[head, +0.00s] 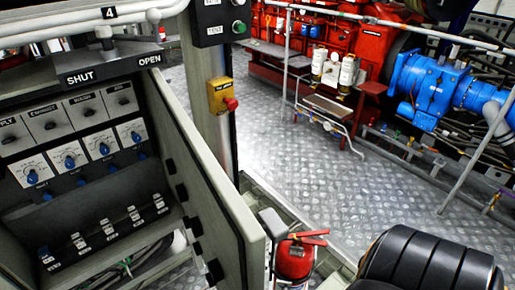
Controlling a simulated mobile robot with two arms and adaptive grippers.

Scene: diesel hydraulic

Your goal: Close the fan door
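The fan door is most likely the grey cabinet door (207,200) left of centre in the head view. It stands open, swung out from the grey control cabinet (100,180), whose dials and switches are exposed. Several black fittings line the door's inner face. Its lower end runs out of the picture. Labels "SHUT" (80,77) and "OPEN" (150,59) sit above the opening. Neither gripper is in view.
A red fire extinguisher (295,257) stands just right of the door's free edge. A yellow box with a red button (221,96) is on the post behind the door. Metal railings (287,65) edge red and blue machinery. The tread-plate floor (310,165) in the middle is clear.

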